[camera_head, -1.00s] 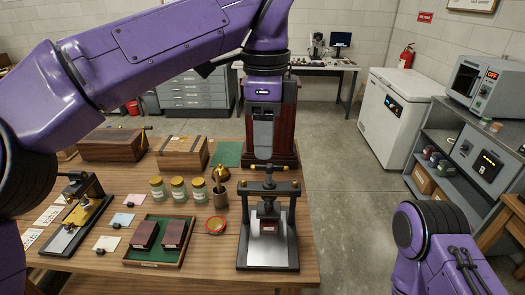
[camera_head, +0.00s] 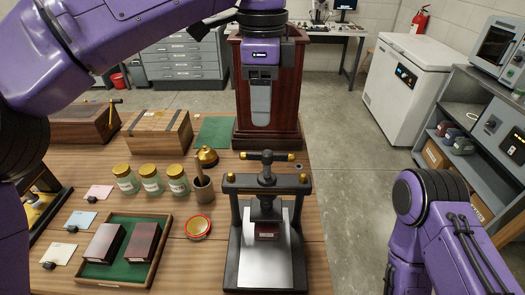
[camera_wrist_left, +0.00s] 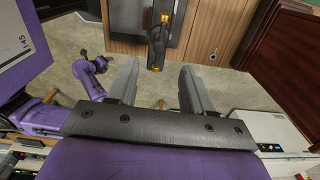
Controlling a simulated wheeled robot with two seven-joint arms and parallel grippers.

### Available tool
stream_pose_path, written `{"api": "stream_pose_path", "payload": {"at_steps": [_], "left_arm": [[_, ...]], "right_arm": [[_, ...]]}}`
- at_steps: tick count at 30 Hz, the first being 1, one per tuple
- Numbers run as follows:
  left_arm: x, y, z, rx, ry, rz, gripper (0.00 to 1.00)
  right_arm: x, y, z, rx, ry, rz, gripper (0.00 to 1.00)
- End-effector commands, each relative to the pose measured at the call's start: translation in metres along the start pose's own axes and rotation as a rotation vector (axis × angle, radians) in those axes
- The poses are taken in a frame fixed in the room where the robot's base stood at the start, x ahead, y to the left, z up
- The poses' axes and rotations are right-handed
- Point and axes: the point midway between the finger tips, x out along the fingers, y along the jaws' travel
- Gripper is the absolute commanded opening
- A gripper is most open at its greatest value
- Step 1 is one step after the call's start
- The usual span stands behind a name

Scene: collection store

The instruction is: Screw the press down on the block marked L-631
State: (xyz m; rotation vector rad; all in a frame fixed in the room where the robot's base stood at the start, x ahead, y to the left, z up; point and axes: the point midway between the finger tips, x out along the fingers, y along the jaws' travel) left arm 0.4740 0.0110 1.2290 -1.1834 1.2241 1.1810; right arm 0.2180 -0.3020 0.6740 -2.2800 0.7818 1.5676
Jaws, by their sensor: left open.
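The black screw press (camera_head: 236,240) stands upright on the table, with a bright metal bed. Its crossbar handle (camera_head: 267,156) has brass ends and also shows in the left wrist view (camera_wrist_left: 156,40). A small dark red block (camera_head: 267,228) with a pale label sits on the bed under the screw; the label is too small to read. My left gripper (camera_head: 261,122) points down above and behind the handle, apart from it. In the left wrist view its fingers (camera_wrist_left: 158,75) are spread and empty, the handle showing beyond them. My right arm shows at lower right; its gripper is out of view.
A tall dark wooden case (camera_head: 290,95) stands behind.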

Motion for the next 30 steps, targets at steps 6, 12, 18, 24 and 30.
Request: {"api": "stream_pose_path", "payload": {"at_steps": [6,12,18,24,30], "left_arm": [[0.036,0.0,0.001,0.003,0.0,0.007,0.5],[0.079,0.001,0.0,0.003,0.0,0.005,0.5],[0.102,0.0,-0.001,0.003,0.001,0.003,0.5],[0.105,0.0,-0.002,0.003,0.001,0.001,0.5],[0.105,0.0,-0.002,0.003,0.0,0.001,0.11]], "right_arm": [[0.005,-0.001,0.002,0.0,0.0,0.0,0.5],[0.005,-0.001,0.002,0.0,0.0,0.0,0.5],[0.003,0.0,0.001,0.0,0.0,0.0,0.5],[0.004,0.0,0.001,0.0,0.0,0.0,0.5],[0.004,0.0,0.001,0.0,0.0,0.0,0.5]]}}
